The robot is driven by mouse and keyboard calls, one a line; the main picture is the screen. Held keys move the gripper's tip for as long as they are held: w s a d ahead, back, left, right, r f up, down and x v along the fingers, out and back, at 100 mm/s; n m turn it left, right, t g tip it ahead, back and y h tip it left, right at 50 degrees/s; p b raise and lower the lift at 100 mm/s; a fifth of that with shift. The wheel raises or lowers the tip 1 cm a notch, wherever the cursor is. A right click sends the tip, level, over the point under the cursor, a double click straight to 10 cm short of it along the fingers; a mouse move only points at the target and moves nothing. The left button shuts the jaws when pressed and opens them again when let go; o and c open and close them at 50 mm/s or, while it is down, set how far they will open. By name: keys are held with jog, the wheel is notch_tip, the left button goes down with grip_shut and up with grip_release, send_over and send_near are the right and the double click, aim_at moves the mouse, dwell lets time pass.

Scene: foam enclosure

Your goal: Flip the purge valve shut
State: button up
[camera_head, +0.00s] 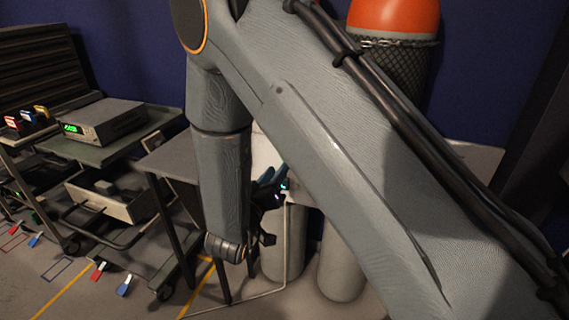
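My arm crosses the middle of the head view and hides much of what stands behind it. Pale cylinders (341,264) stand on the floor behind the arm.
An orange-topped tank (394,16) with black mesh stands at the back against the blue wall. At left, a grey cart (112,150) carries an instrument with a green display (100,121). A grey table (172,160) stands beside it. Red and blue tags (98,271) lie on the floor.

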jog(key=x, duration=0.7)
jog(key=shift+w+d, duration=0.1)
jog(key=shift+w, duration=0.05)
grip_shut()
